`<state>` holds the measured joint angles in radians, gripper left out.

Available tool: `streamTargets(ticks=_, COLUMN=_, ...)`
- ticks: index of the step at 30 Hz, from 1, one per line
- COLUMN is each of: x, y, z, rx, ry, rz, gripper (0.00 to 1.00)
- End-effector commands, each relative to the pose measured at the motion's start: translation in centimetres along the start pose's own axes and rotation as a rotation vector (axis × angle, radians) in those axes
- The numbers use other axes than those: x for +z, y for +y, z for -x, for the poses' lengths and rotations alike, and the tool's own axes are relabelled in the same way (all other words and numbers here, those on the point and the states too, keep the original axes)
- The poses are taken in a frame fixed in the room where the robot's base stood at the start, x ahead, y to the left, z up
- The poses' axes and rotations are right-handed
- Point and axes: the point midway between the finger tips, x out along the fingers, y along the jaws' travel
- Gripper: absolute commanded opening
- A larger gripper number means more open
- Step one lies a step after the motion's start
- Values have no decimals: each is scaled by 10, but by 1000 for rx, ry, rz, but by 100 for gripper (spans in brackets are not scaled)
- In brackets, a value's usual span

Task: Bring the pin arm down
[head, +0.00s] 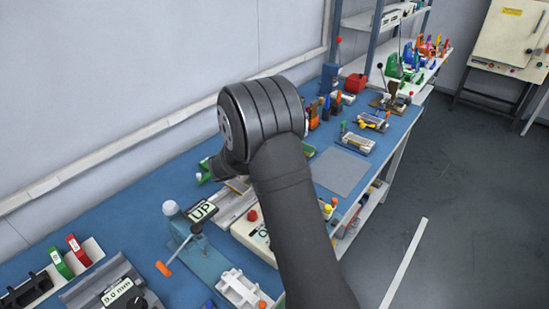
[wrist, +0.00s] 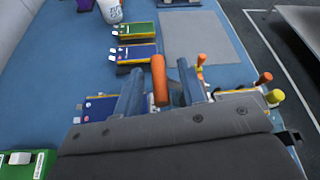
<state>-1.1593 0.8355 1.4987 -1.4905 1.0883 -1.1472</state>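In the wrist view an upright orange handle (wrist: 159,80) stands between the two fingers of my gripper (wrist: 160,88). The fingers are apart, with a visible gap on the right side of the handle; contact on the left side is unclear. The handle's base is hidden by my gripper body. I cannot tell for certain that this handle belongs to the pin arm. In the head view my arm hides the fingers and most of the fixture under them. A small sign reading UP (head: 202,211) stands at a blue-grey fixture (head: 205,262) with a white ball and an orange-tipped lever (head: 164,269).
Orange and yellow knobs (wrist: 265,79) stand right of my gripper. A green cell (wrist: 135,30) and a blue cell (wrist: 137,53) lie beyond it, left of a bare grey mat (wrist: 205,38). A 9.0 mm display (head: 117,292) sits at the front left of the bench.

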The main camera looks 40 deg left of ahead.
Motion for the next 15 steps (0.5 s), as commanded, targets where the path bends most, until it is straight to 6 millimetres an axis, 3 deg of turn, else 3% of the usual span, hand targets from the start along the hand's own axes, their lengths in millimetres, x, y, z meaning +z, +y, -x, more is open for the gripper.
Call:
streamTargets(ticks=4, x=0, y=0, z=-10, rx=-1, ry=0, rz=1, gripper=37)
streamTargets(ticks=13, x=0, y=0, z=-12, rx=0, ry=-1, rz=0, gripper=37)
streamTargets(ticks=15, x=0, y=0, z=-12, rx=0, ry=0, rz=0, gripper=24)
